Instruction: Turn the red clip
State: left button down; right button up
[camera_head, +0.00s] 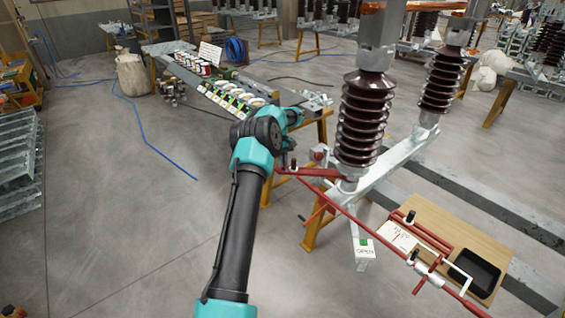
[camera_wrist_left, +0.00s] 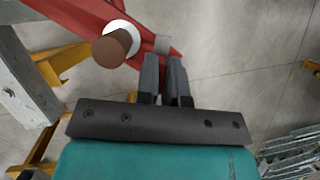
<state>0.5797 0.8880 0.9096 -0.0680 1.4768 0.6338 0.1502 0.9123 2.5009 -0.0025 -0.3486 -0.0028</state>
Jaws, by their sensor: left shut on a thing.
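The red clip (camera_head: 318,173) is a flat red arm at the foot of the brown ribbed insulator (camera_head: 362,120). In the left wrist view the red clip (camera_wrist_left: 82,17) crosses the top, with a brown peg (camera_wrist_left: 112,47) in a white ring on it. My left gripper (camera_head: 284,171) is at the clip's left end; in the wrist view its fingers (camera_wrist_left: 164,58) are close together on the clip's narrow end. The exact contact is partly hidden by the fingers. My right gripper is not in view.
A wooden board (camera_head: 450,222) with a black tray (camera_head: 474,272) lies at the right. A bench (camera_head: 311,98) with several small parts stands behind. The floor at left is mostly clear.

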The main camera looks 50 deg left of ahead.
pick_arm(q)
jog(key=m+g+y, duration=0.1)
jog(key=m, duration=0.4)
jog(key=shift+g, duration=0.3)
dwell(0.4)
jog(key=c, duration=1.2)
grip_release()
jog(key=shift+c, duration=0.2)
jog(key=shift+r, duration=0.1)
